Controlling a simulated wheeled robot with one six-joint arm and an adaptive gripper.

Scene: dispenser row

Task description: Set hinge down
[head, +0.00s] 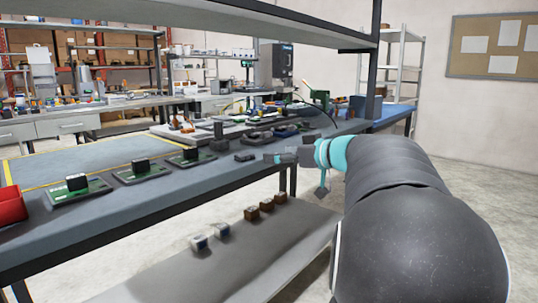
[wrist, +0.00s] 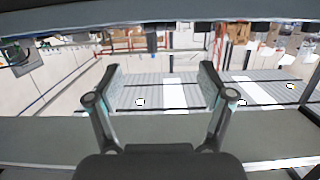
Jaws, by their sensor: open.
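My gripper (head: 276,158) is over the front edge of the long grey workbench (head: 100,225) in the head view, pointing left. In the wrist view my gripper (wrist: 160,68) has its two fingers wide apart, with nothing between them. A small dark piece (head: 245,157) lies on the bench just left of the fingertips in the head view, apart from them as far as I can see. It is too small to tell whether it is the hinge. No other hinge can be made out.
Green boards with black blocks, one a near board (head: 80,190), stand in a row along the bench. A red bin (head: 12,205) is at the left edge. Small brown and pale blocks (head: 252,212) sit on the lower shelf (head: 215,265). An overhead shelf (head: 240,22) runs above the bench.

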